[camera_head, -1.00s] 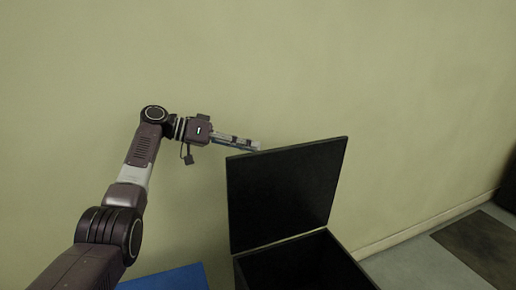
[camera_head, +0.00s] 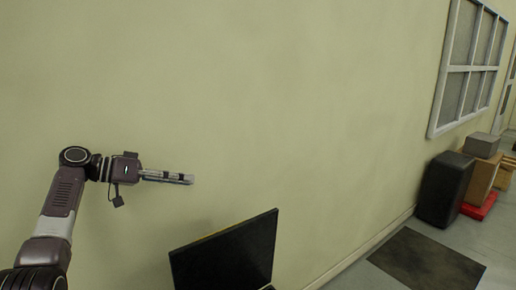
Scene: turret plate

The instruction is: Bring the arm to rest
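My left arm comes in from the lower left of the head view. Its gripper (camera_head: 187,179) points right in front of the wall. The gripper is seen edge-on, so its opening does not show, and no object is visible at its tips. It is above and left of a raised black lid (camera_head: 228,256), apart from it in the picture. The box under the lid is almost wholly below the frame. My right gripper is not in view.
A plain green wall (camera_head: 290,110) fills the middle, with a window (camera_head: 470,65) at upper right. A dark mat (camera_head: 428,262) lies on the floor at right. Beyond it stand a black container (camera_head: 444,189) and several boxes.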

